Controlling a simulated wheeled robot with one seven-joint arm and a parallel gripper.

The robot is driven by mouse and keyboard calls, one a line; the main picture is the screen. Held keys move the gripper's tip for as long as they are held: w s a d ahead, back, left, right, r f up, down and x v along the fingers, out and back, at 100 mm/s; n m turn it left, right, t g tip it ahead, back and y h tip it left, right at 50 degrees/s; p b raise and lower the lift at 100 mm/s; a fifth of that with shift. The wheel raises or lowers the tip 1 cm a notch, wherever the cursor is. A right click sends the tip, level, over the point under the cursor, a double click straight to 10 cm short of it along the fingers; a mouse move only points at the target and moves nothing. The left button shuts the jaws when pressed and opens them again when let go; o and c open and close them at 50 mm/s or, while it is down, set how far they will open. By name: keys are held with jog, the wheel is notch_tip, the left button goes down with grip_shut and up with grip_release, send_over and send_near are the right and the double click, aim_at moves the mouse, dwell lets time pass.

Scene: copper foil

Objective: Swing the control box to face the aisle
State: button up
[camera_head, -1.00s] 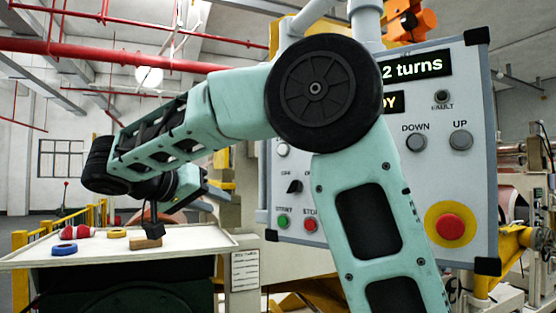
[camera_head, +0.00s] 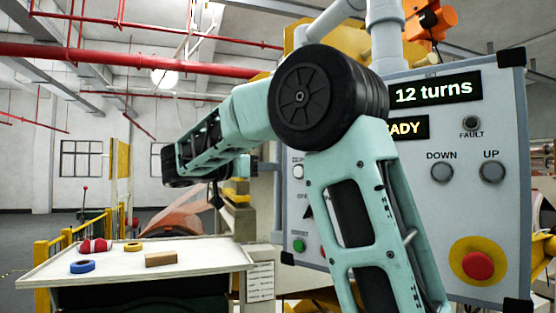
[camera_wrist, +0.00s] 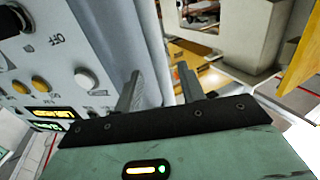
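The control box (camera_head: 447,215) is a large light-grey panel with black corner caps at the right of the head view, hanging from a grey pipe (camera_head: 385,35). It has a red stop button on a yellow disc (camera_head: 478,265), DOWN and UP buttons and lit displays. My arm covers its left part. In the wrist view, its face with buttons (camera_wrist: 60,60) is at the left, and a smooth grey-blue edge or post (camera_wrist: 148,45) runs down behind my fingers. My gripper (camera_wrist: 160,85) has its two fingers apart. I cannot tell whether they touch the box. In the head view my gripper is hidden.
Open floor shows at the far left.

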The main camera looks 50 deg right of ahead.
jog(key=shift+s+d+p, duration=0.2)
jog(key=shift+d+p, duration=0.2)
jog(key=shift+d, duration=0.85)
jog(key=shift+s+d+p, duration=0.2)
jog(key=shift+d+p, duration=0.2)
jog(key=shift+d, duration=0.85)
grip_shut()
